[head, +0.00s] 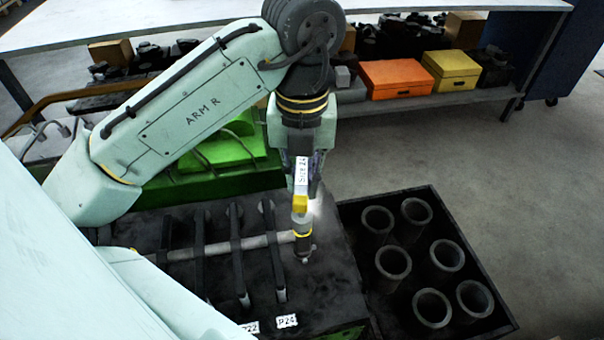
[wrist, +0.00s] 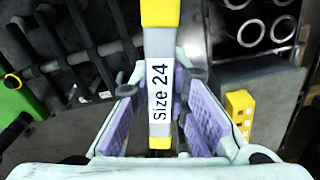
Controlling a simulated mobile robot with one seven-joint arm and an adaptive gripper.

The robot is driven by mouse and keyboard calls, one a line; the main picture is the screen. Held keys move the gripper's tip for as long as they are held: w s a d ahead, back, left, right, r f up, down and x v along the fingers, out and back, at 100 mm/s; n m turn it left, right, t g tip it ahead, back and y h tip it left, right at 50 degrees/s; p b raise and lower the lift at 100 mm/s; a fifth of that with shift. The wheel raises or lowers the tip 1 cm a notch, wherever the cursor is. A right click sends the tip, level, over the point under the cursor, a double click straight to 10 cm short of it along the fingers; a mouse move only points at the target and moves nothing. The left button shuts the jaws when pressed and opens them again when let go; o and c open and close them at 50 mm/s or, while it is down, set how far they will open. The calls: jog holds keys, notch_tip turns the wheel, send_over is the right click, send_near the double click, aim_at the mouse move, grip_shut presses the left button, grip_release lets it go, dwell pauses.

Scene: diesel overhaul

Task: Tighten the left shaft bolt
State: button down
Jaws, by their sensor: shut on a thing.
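My gripper (head: 302,185) points down and is shut on a tool (head: 301,204) with yellow bands and a white "Size 24" label. In the wrist view the tool (wrist: 160,85) stands between the purple finger pads. In the head view its dark lower end reaches down to the right end of a grey shaft (head: 225,248) on a dark block (head: 330,290). I cannot tell whether the tip touches a bolt. Dark bars (head: 237,250) cross the shaft. The left shaft bolt cannot be made out clearly.
A black tray (head: 490,290) with several grey cylinders stands right of the block. Labels, one reading P24 (head: 287,321), lie at the block's front edge. Green machinery (head: 225,150) is behind. A shelf (head: 440,98) holds an orange box (head: 397,78) and a yellow box (head: 451,70).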

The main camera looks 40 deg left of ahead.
jog(key=n, duration=2.6)
jog(key=shift+n, duration=0.4)
jog(key=shift+f, duration=0.1)
